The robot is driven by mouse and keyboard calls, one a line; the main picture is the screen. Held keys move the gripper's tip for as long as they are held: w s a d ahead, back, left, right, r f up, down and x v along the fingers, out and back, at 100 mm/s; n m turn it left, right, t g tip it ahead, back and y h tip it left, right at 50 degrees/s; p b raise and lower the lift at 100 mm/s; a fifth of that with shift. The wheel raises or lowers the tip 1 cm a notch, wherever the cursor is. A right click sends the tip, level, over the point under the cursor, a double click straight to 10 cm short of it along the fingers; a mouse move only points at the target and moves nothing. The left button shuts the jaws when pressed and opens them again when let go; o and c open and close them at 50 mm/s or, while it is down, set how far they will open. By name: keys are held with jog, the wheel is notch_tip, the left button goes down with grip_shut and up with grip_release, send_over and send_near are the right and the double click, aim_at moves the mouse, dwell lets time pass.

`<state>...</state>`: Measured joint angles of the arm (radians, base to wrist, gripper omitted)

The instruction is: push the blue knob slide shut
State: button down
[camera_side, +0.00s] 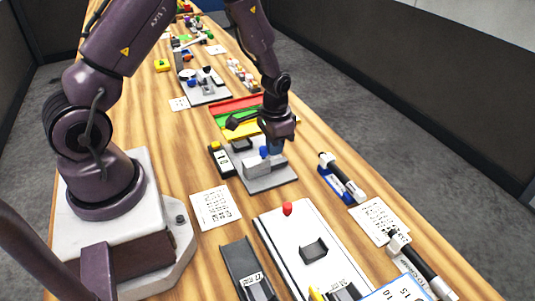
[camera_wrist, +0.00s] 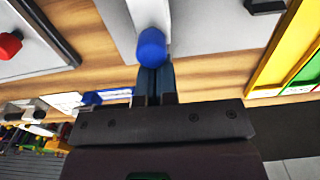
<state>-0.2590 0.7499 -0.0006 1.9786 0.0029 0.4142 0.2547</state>
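The blue knob (camera_side: 264,152) is on a grey fixture with a light grey block (camera_side: 257,168) and a flat base plate (camera_side: 270,183). In the wrist view the blue knob (camera_wrist: 151,46) sits just beyond my fingertips, at the end of a pale bar. My gripper (camera_side: 275,147) points down over the fixture, right beside the knob. In the wrist view my gripper (camera_wrist: 156,72) has its two dark blue fingers together, with nothing seen between them. I cannot tell whether they touch the knob. The slide's travel is partly hidden by my gripper.
A tray with red, green and yellow strips (camera_side: 238,112) lies behind the fixture. A white panel with a red knob (camera_side: 287,208) is in front. A blue holder with a pen-like tool (camera_side: 341,178) stands to the right. A printed card (camera_side: 215,207) lies front left.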

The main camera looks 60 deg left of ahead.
jog(key=shift+s, duration=0.15)
notch_tip(320, 180, up, 7)
jog(key=shift+w, duration=0.2)
dwell(0.6)
